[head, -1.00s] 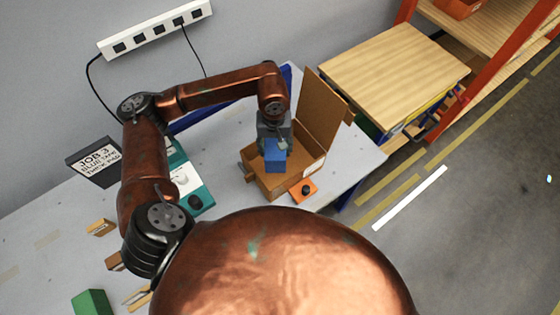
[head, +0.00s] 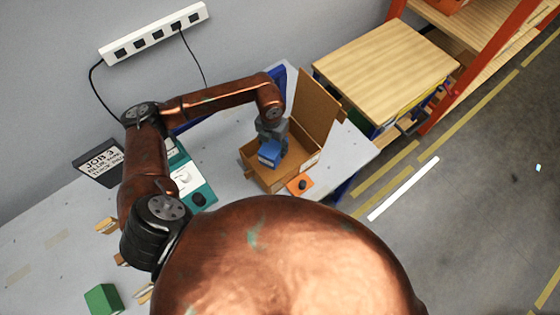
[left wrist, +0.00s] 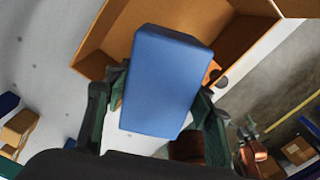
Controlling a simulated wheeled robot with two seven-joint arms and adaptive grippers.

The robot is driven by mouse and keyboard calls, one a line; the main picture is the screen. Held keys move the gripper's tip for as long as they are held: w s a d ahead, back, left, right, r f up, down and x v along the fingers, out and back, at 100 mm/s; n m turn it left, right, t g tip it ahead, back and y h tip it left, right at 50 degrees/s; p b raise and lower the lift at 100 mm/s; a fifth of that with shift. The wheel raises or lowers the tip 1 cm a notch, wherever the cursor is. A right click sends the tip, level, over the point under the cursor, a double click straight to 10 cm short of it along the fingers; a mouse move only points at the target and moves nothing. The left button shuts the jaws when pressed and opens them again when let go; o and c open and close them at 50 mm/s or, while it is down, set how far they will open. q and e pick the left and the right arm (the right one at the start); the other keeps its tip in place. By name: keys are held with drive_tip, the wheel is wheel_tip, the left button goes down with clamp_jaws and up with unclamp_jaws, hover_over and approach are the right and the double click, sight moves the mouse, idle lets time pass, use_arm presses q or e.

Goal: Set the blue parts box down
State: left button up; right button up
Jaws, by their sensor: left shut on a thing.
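The blue parts box (head: 270,153) is a small blue block held by my left gripper (head: 268,146), which is shut on it. In the head view it shows over the open cardboard carton (head: 302,173); I cannot tell whether it touches the carton's floor. In the left wrist view the blue parts box (left wrist: 165,80) fills the middle between the dark green fingers (left wrist: 158,115), with the carton (left wrist: 120,30) beyond it.
The carton's tall flap (head: 318,105) stands up at its back right. An orange pad with a black knob (head: 300,185) lies by its front. A wooden-topped cabinet (head: 385,65) stands behind right.

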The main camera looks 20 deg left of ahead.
use_arm(q)
drive_tip(key=n, duration=0.2)
drive_tip(key=shift+a+f+n, duration=0.1)
drive_tip(key=shift+f+n, duration=0.05)
drive_tip(key=shift+n, duration=0.25)
drive_tip(key=n, duration=0.2)
drive_tip(key=f+n+p, duration=0.1)
drive_tip(key=n, duration=0.1)
drive_tip(key=shift+w+a+n, duration=0.1)
drive_tip(key=shift+a+n, duration=0.1)
drive_tip(key=shift+n, duration=0.2)
drive_tip(key=n, duration=0.2)
drive_tip(key=f+n+p, duration=0.1)
drive_tip(key=n, duration=0.2)
drive_tip(key=shift+a+f, duration=0.1)
drive_tip(key=shift+a, duration=0.05)
drive_tip(key=shift+f, duration=0.35)
drive_tip(key=shift+n, duration=0.3)
wheel_tip(320, 180, down, 6)
drive_tip(key=shift+f+p, duration=0.2)
drive_tip(key=shift+p, duration=0.3)
wheel_tip(320, 180, down, 3)
drive_tip(key=shift+r, duration=0.1)
